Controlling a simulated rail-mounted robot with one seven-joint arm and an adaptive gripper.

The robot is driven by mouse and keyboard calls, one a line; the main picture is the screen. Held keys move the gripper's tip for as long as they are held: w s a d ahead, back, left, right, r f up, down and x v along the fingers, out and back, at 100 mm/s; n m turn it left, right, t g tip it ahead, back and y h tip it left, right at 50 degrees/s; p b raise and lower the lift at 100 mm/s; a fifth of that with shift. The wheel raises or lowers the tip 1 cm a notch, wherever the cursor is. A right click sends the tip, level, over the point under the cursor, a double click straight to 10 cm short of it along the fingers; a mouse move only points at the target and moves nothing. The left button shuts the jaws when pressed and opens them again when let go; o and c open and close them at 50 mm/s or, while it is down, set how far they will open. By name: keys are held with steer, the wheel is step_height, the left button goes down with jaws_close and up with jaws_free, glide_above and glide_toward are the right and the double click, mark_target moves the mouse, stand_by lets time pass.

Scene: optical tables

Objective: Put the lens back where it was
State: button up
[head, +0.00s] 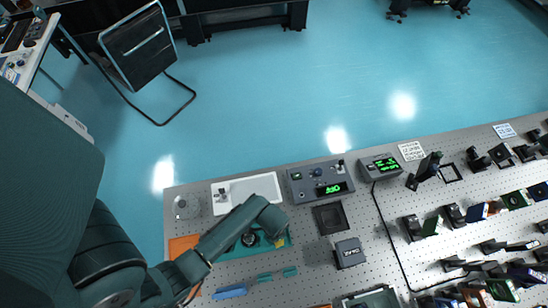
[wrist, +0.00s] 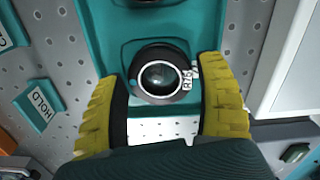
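The lens (wrist: 161,76) is a round dark glass in a black ring with a white edge and a small printed label. In the wrist view it sits at the teal holder (wrist: 180,22). My gripper (wrist: 162,85) has yellow ribbed fingers, one on each side of the lens, with a narrow gap showing on both sides. It appears open and not closed on the lens. In the head view the lens (head: 250,239) shows small and dark beside my arm, over the teal holder (head: 283,241). My fingers are hard to make out there.
A white tray (head: 262,187), a grey control box with green display (head: 321,181), a black square pad (head: 330,218) and a dark grey block (head: 350,252) stand nearby. Several optical mounts fill the right side.

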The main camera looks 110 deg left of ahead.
steer(key=shift+o, duration=0.7)
step_height(320, 180, up, 13)
steer(key=p, duration=0.2)
steer(key=w+a+r+m+t+y, duration=0.1)
steer(key=w+a+r+t+y, duration=0.15)
steer(key=w+r, duration=0.35)
steer(key=w+a+r+m+t+y, duration=0.1)
steer(key=w+a+r+y, duration=0.15)
steer(key=w+r, duration=0.4)
steer(key=w+d+r+m+t, duration=0.25)
steer(key=w+r+t, duration=0.25)
steer(key=w+r, duration=0.75)
steer(key=w+d+r+m+t, duration=0.1)
steer(key=w+d+r+t, duration=0.3)
steer(key=r, duration=0.3)
steer(key=w+d+r+t, duration=0.2)
steer(key=w+d+r, duration=0.25)
steer(key=r, duration=0.35)
steer(key=s+d+r+m+t+h, duration=0.1)
steer(key=d+r+t, duration=0.3)
steer(key=d+r, duration=0.5)
steer(key=s+d+r+m+t+h, duration=0.1)
steer(key=s+d+r+t+h, duration=0.2)
steer(key=d+r, duration=0.5)
step_height(320, 180, up, 3)
steer(key=shift+s+d+r+m+t+h, duration=0.2)
steer(key=shift+s+d+m+t+h, duration=0.15)
steer(key=shift+s+h, duration=0.3)
